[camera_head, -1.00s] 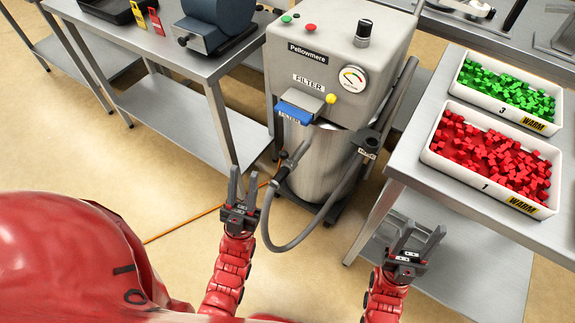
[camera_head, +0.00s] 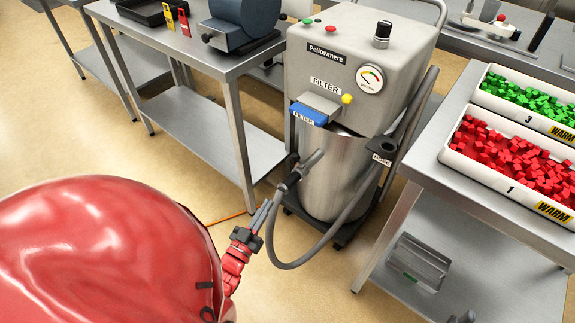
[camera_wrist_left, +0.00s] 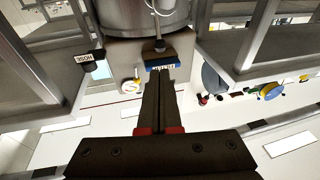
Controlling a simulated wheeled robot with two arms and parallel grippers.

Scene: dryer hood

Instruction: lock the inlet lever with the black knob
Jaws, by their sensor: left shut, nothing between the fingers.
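The grey filter machine (camera_head: 345,65) stands behind the work area with a steel drum (camera_head: 335,175) below. A grey hose (camera_head: 320,250) loops to a dark fitting (camera_head: 291,178) at the drum's lower left, where a grey handle-like piece angles up. I cannot clearly make out the black knob or the lever's position. My left gripper (camera_head: 276,200) is shut and empty, its fingers pointing up to the fitting and overlapping it in the head view; contact cannot be told. The shut fingers also show in the left wrist view (camera_wrist_left: 158,90). Dark tips of my right gripper (camera_head: 462,318) barely show at the bottom edge.
A blue filter tray (camera_head: 308,115) and yellow ball (camera_head: 347,99) are on the machine's front. A HOSE-labelled holder (camera_head: 381,152) is at the drum's right. Steel tables flank it; the right one holds bins of red (camera_head: 500,155) and green cubes.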

